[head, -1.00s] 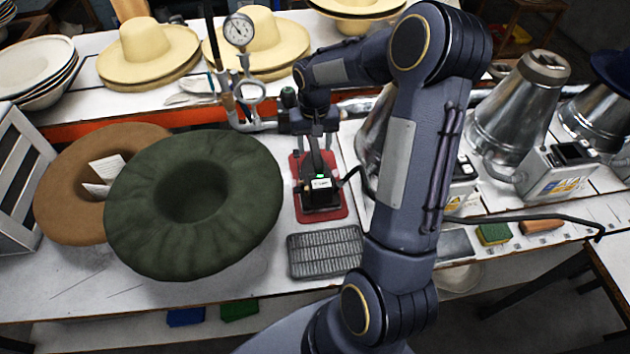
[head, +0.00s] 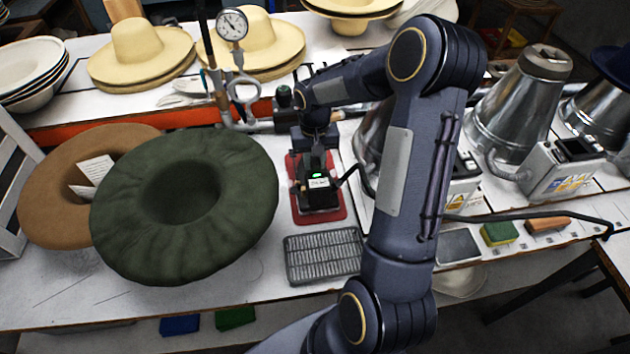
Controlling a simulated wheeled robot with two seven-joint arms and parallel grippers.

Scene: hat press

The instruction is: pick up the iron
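The iron (head: 318,186) is dark, with a small green light on top, and stands on a red mat (head: 333,215) on the white table. A black cord runs from its right side. My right gripper (head: 316,152) is at the far side of the iron, pointing down close to its upper part. Its fingers are mostly hidden, so I cannot tell whether they are open or closed on the iron's handle. My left gripper is out of view.
A grey ribbed tray (head: 323,256) lies in front of the mat. A green felt hat (head: 235,235) and a brown hat (head: 50,205) are to the left. A gauge (head: 232,25) on pipework stands behind. Metal cones (head: 515,110) are to the right.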

